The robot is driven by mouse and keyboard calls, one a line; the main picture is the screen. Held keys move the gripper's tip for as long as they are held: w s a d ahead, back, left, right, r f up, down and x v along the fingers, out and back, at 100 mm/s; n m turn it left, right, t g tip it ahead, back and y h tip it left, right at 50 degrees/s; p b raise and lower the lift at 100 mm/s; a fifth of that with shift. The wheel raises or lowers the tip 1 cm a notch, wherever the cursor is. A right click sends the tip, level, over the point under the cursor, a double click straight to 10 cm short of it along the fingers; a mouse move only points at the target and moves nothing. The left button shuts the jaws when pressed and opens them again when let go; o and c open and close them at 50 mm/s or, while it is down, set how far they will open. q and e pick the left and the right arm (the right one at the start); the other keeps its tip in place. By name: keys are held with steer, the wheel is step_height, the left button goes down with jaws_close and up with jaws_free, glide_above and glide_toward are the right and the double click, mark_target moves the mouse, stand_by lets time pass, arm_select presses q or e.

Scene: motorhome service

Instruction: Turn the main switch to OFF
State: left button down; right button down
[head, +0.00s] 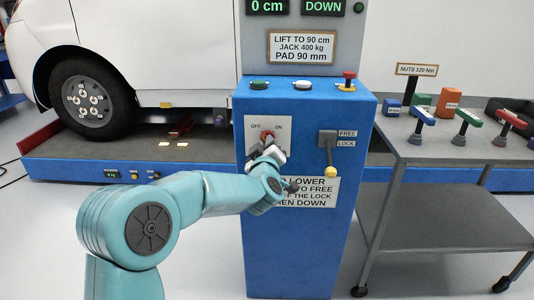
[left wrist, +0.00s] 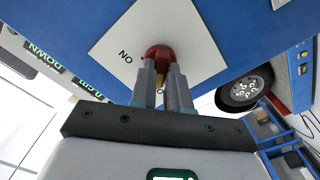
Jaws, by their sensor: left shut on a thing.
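The main switch is a red knob (head: 267,134) on a white plate (head: 252,127) on the front of the blue lift console. The plate reads OFF at left and ON at right. My left gripper (head: 266,146) is in front of the plate, shut on the knob. In the left wrist view the red knob (left wrist: 158,52) shows between the two fingertips, with the plate (left wrist: 115,50) behind it and ON upside down. The fingers hide much of the knob, and I cannot tell which label it points to. My right gripper is not in view.
A lever with a yellow ball (head: 330,172), marked FREE and LOCK, is right of the switch. Buttons and a red-topped control (head: 348,80) are on the console top. A grey cart (head: 455,150) with tools stands at right. A white vehicle (head: 150,50) is at left.

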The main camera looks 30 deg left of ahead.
arm_select(q)
steer(key=shift+f+n+b, duration=0.1)
steer(key=shift+n+b, duration=0.2)
steer(key=shift+n, duration=0.2)
steer(key=c, duration=1.1)
jaws_free()
steer(key=shift+s, duration=0.1)
steer(key=p+v, duration=0.1)
steer(key=v, duration=1.5)
steer(key=shift+s, duration=0.15)
